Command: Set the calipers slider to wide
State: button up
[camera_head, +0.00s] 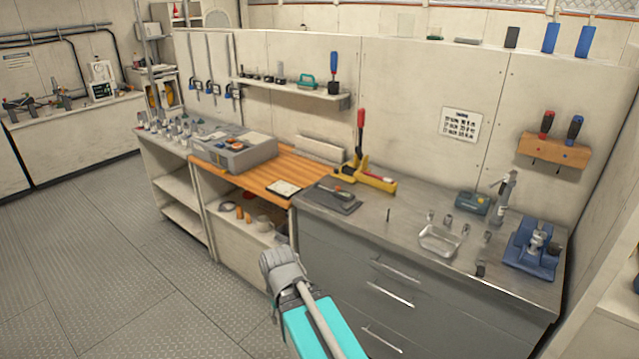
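I cannot pick out the calipers or their slider with certainty at this size. A small dark tool (342,193) lies on a dark grey mat (322,203) at the left end of the steel counter; it may be the calipers, but its slider cannot be made out. My gripper (277,256) is at the bottom middle, in front of the counter and well apart from the mat. I see it from behind, so its fingers are not clear and nothing shows in it.
The steel counter (385,225) holds a yellow tool with a red handle (375,179), a clear tray (443,241) and a blue vise-like device (530,250). A grey organizer box (240,155) stands on the wooden top (285,172). The floor (130,255) at left is clear.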

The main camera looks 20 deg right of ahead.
aim_at(343, 196)
jog(key=z, duration=0.15)
jog(key=i, duration=0.95)
jog(key=z, duration=0.75)
